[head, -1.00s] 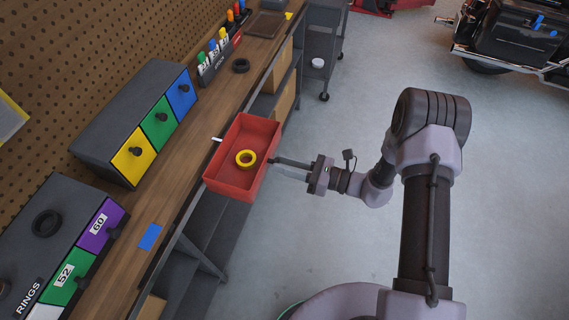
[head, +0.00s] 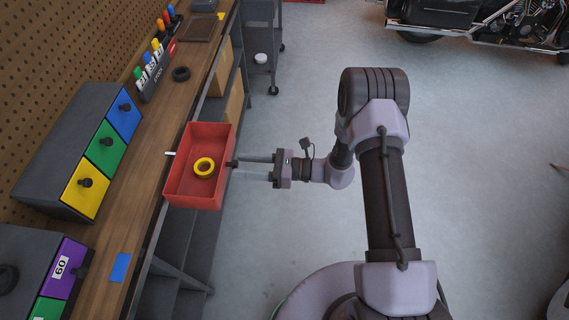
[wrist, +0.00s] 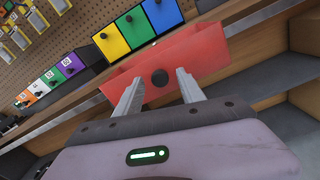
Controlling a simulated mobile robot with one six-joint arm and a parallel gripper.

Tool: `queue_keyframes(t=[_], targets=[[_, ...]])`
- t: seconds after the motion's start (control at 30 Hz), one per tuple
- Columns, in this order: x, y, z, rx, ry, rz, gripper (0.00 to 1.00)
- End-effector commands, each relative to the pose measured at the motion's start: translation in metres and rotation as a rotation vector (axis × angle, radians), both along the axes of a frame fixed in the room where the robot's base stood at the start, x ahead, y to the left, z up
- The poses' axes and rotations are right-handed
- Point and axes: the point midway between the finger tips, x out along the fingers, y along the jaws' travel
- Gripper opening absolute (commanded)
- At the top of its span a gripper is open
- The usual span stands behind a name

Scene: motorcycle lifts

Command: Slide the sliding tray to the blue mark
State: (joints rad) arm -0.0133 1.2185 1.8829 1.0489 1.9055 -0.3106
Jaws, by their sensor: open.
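The sliding tray (head: 177,188) is a red open box at the bench's front edge, with a yellow ring (head: 204,167) inside. A dark round knob sits on its outer face; in the wrist view this knob (wrist: 160,78) shows between my fingers on the red tray (wrist: 205,52). My gripper (head: 236,167) points at that face from the right. Its fingers are open, one to each side of the knob; I cannot tell whether they touch it. The blue mark (head: 120,267) is a flat patch on the bench, nearer the bottom of the head view than the tray. A small white pointer (head: 170,153) stands by the tray's bench side.
A drawer unit (head: 62,142) with yellow, green and blue fronts stands behind the tray. Another drawer unit (head: 30,250) stands near the blue mark. A black ring (head: 181,74) and a marker holder (head: 157,75) lie farther along the bench. Open floor lies right.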

Motion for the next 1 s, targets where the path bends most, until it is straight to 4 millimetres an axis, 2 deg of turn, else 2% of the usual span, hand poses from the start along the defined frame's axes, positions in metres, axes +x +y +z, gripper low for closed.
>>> queue_keyframes(t=[0.17, 0.4, 0.5, 0.7, 1.0], targets=[[-0.002, -0.044, 0.004, 0.0, 0.0, -0.007, 0.46], [-0.008, -0.123, 0.003, 0.001, 0.0, -0.008, 0.46], [-0.011, -0.147, 0.002, 0.0, 0.0, -0.005, 0.46], [-0.013, -0.168, 0.001, 0.0, -0.001, -0.001, 0.46], [-0.013, -0.169, 0.0, 0.0, 0.0, 0.0, 0.46]])
